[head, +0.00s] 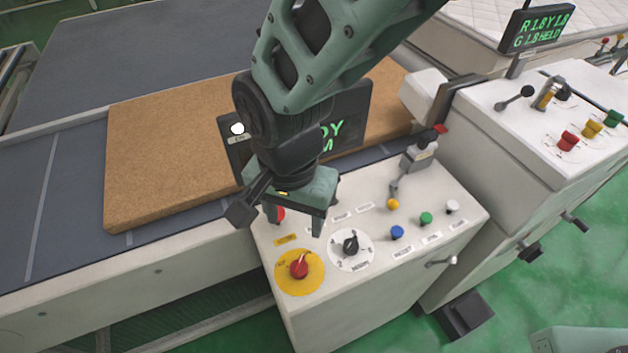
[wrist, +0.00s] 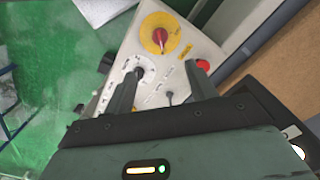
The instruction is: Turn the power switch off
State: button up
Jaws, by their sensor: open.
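A red rotary switch (head: 299,268) on a round yellow plate stands at the front left corner of a white control box; it also shows in the wrist view (wrist: 160,36), at the top middle. The writing on its plate is too small to read. My gripper (head: 295,216) is open and empty above the box, behind the red switch in the head view. In the wrist view its two fingers (wrist: 164,76) are spread apart, with the red switch beyond the tips.
A black selector knob (head: 350,244) on a white dial sits right of the red switch. A red button (head: 279,214) is partly hidden by my gripper. Blue (head: 397,232), green (head: 426,218) and white buttons and a lever (head: 398,180) lie farther right. A dark display stands behind.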

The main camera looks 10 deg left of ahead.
aim_at(299, 264)
notch_tip(299, 264, down, 17)
jog(key=p, duration=0.4)
jog(key=shift+f, duration=0.15)
jog(key=c, duration=1)
